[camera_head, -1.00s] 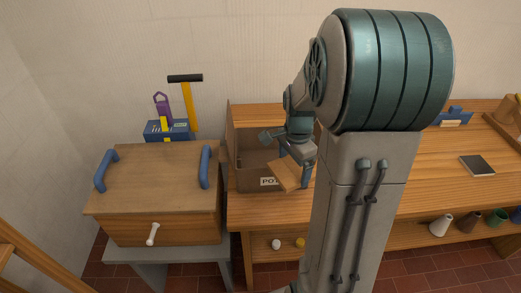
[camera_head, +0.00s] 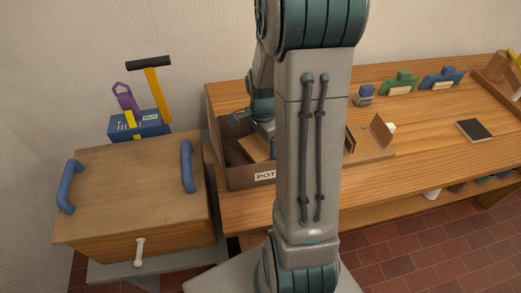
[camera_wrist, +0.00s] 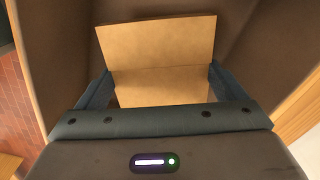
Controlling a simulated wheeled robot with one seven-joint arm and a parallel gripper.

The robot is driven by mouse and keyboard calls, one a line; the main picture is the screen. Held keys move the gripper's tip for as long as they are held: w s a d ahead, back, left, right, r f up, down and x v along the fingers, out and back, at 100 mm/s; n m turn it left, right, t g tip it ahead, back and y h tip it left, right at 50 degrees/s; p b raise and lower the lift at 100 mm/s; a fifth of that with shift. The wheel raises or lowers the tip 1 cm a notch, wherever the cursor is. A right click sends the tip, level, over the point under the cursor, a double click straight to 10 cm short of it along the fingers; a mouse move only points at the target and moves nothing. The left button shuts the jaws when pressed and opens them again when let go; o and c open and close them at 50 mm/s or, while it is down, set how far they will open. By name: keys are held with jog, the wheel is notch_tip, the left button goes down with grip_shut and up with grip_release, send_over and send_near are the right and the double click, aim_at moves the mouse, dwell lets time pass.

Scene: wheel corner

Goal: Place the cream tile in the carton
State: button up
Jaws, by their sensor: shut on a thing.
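The cream tile (camera_head: 254,148) shows as a tan slab, tilted, inside the opening of the brown carton (camera_head: 238,176), whose front carries a partly hidden label. My gripper (camera_wrist: 160,80) is shut on the tile, with a blue finger at either side of it in the wrist view. There the tile (camera_wrist: 157,42) spans the gap between the fingers, and the brown carton walls (camera_wrist: 257,45) rise around it. Whether the tile touches the carton floor cannot be told. My arm hides the carton's right part in the head view.
A wooden chest (camera_head: 130,190) with blue handles stands left of the carton. Behind it is a blue box (camera_head: 138,124) with tools. Right of my arm, a wooden stand (camera_head: 372,142) and a dark square (camera_head: 475,130) are on the bench (camera_head: 425,150), with clear bench between them.

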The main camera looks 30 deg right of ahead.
aim_at(262, 144)
jog(key=shift+f, duration=2.3)
jog(key=shift+f, duration=0.1)
jog(key=shift+f, duration=0.15)
jog(key=o, duration=1)
jog(key=shift+r, duration=0.2)
notch_tip(262, 144, up, 12)
jog(key=shift+r, duration=0.1)
jog(key=shift+a, duration=0.1)
